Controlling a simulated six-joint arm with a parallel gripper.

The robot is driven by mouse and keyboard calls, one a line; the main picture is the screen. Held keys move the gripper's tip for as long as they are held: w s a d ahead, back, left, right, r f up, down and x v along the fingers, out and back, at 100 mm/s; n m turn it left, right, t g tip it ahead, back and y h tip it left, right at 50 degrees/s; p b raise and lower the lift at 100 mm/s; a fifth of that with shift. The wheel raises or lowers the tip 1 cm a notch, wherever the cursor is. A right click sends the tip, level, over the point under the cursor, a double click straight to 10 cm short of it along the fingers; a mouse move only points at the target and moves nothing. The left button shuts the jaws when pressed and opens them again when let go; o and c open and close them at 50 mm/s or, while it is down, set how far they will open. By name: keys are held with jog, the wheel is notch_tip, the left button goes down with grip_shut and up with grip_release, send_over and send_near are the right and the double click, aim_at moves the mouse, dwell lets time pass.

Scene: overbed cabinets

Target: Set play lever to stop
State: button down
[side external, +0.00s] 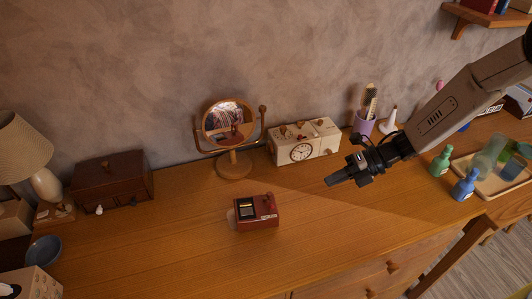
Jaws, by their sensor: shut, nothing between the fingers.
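A small red box-shaped device (263,222) sits on the wooden dresser top, near the middle of the side external view. Nothing hides the red device.
A round mirror on a wooden stand (234,168) and a cream clock box (318,145) stand behind. A dark brown box (112,180) is at left. Bottles (465,186) and a tray (494,177) are at right. The wood around the red device is clear.

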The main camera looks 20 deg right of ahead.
aim_at(271, 206)
jog(key=shift+a, duration=0.15)
jog(key=x, duration=1.3)
jog(key=shift+w+a+f, duration=0.1)
jog(key=shift+a+f, duration=0.1)
jog(key=shift+a, duration=0.1)
jog(key=shift+w+a+r+h, duration=0.1)
jog(key=shift+a+r+h, duration=0.3)
jog(key=shift+h, duration=0.6)
dwell(0.4)
jog(key=shift+a+h, duration=0.2)
jog(key=shift+h, duration=0.1)
jog(key=shift+w+a+r, duration=0.1)
jog(key=shift+a+r, duration=0.1)
jog(key=shift+a, duration=0.3)
jog(key=shift+r, duration=0.2)
jog(key=shift+r, duration=0.55)
jog(key=shift+r, duration=0.15)
